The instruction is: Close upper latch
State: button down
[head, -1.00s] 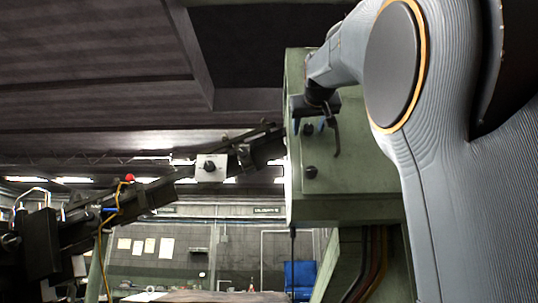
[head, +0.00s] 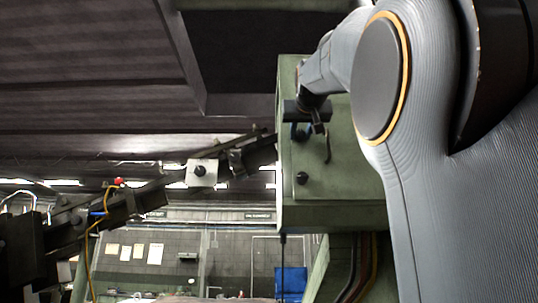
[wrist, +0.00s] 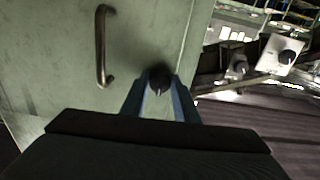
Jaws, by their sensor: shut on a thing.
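The upper latch is a dark round knob (wrist: 160,79) on the face of the green cabinet (wrist: 55,60). My gripper (wrist: 161,84) has its blue fingers on either side of this knob in the wrist view and is shut on it. In the head view my gripper (head: 301,131) is at the upper left part of the cabinet front, and its body partly hides the latch. A lower latch knob (head: 302,178) sits below it, free of the gripper. The exact turn of the upper latch is hard to tell.
A curved dark handle (wrist: 102,45) stands out from the cabinet face close beside the upper latch. A dark slanting rail with a white plate and knob (head: 202,173) reaches the cabinet from the left. My arm covers the right side of the head view.

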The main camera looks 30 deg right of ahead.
jog(key=n, duration=0.5)
jog(key=shift+p, duration=0.4)
jog(key=n, duration=0.5)
jog(key=shift+n, duration=0.4)
jog(key=c, duration=1.2)
grip_release()
jog(key=b+v, duration=0.2)
jog(key=v, duration=0.6)
